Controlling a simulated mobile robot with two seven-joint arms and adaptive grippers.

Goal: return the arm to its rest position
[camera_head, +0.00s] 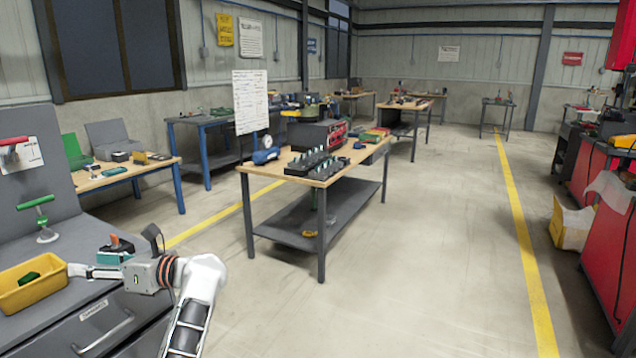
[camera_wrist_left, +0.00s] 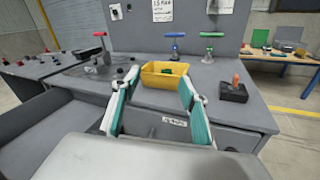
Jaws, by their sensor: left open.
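My left arm reaches in from the bottom of the head view. Its gripper (camera_head: 92,267) is over the grey workbench, to the right of a yellow bin (camera_head: 32,291). In the left wrist view the two teal-padded fingers (camera_wrist_left: 159,76) are spread apart with nothing held between them. The yellow bin (camera_wrist_left: 152,81) shows beyond the fingertips, with a dark green part (camera_wrist_left: 168,71) inside. My right gripper is not in view.
An orange-handled control box (camera_wrist_left: 234,91) stands on the bench beside the gripper. The bench front has a drawer handle (camera_head: 104,333). A blue-legged table (camera_head: 120,176) stands beyond; the floor (camera_head: 430,260) to the right is clear.

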